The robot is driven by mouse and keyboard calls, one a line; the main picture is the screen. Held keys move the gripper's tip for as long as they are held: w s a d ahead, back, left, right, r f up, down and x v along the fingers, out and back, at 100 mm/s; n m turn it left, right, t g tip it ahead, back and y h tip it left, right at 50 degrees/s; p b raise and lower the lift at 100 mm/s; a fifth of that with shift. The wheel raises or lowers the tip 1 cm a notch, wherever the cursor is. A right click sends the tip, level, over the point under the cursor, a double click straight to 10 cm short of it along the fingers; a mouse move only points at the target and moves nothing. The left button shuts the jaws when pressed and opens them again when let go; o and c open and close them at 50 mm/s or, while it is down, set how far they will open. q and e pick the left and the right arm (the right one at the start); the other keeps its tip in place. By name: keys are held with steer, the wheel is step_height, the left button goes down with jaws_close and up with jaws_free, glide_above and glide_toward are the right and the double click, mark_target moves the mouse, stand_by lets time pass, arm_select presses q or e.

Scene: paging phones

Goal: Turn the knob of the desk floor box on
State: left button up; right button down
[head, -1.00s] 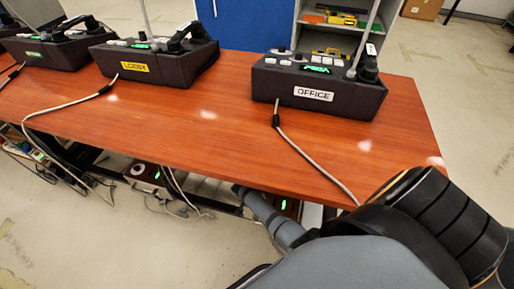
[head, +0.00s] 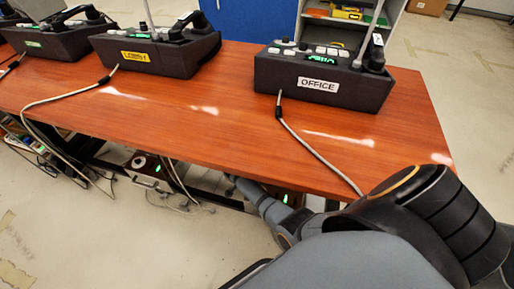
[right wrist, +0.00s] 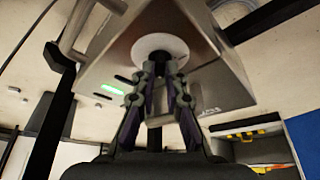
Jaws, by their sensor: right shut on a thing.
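In the right wrist view my right gripper (right wrist: 159,78) is shut on a dark knob (right wrist: 160,58) in front of a round white disc (right wrist: 160,45). The disc is on a metal floor box (right wrist: 215,75). A green light (right wrist: 113,88) shows on the box. The small label beside it is too blurred to read. The fingers cover part of the knob, and its turn angle cannot be told. In the head view my right arm reaches under the table edge, and its gripper is hidden there. My left gripper is in neither view.
A wooden table (head: 240,120) stands over the floor boxes. It carries paging phones: OFFICE (head: 325,80), one with a yellow label (head: 160,50), and another at far left (head: 50,40). Cables hang over its front edge. Another floor box (head: 143,166) with a green light shows underneath.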

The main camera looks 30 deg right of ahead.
stand_by(0.3)
steer(key=c, duration=1.4)
jaws_free()
steer(key=shift+r, duration=0.15)
steer(key=v, duration=0.7)
steer(key=shift+r, duration=0.1)
